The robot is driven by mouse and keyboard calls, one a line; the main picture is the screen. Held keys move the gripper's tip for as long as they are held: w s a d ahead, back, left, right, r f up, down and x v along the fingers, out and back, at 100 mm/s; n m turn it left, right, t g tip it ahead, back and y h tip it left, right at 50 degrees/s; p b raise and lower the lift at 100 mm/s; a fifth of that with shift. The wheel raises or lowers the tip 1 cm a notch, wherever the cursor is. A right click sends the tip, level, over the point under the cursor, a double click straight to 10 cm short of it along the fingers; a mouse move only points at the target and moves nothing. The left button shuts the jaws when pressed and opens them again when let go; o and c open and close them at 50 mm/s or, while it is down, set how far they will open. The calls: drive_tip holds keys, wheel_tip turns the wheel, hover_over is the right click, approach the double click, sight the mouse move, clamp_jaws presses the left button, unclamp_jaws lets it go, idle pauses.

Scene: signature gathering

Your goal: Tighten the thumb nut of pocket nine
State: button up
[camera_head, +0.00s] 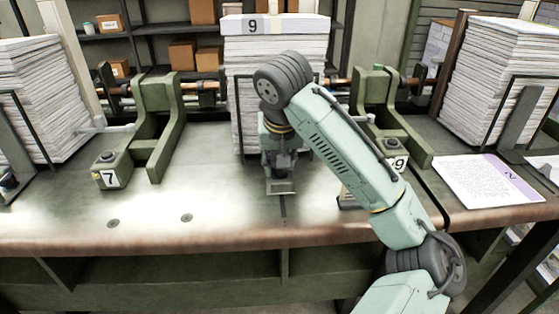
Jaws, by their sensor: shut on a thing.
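The pocket nine paper stack (276,55) stands at the back centre, with a white "9" label (253,27) on top. My gripper (281,186) points down at the tabletop just in front of this stack, at a metal fitting. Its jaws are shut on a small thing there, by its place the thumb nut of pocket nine. The jaws hide the nut, so its shape and seating cannot be seen. A block marked 9 (398,165) is to the right, partly behind my arm.
A green block marked 7 (108,177) and a green bracket (158,125) stand at left. Another bracket (380,90) is right of the stack. Paper stacks (40,95) and (500,80) flank the table. A printed sheet (487,180) lies at right. The front left tabletop is clear.

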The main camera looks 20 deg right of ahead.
drive_tip(key=o, duration=1.1)
drive_tip(key=shift+o, duration=0.2)
drive_tip(key=v, duration=1.2)
drive_tip(key=shift+w, duration=0.1)
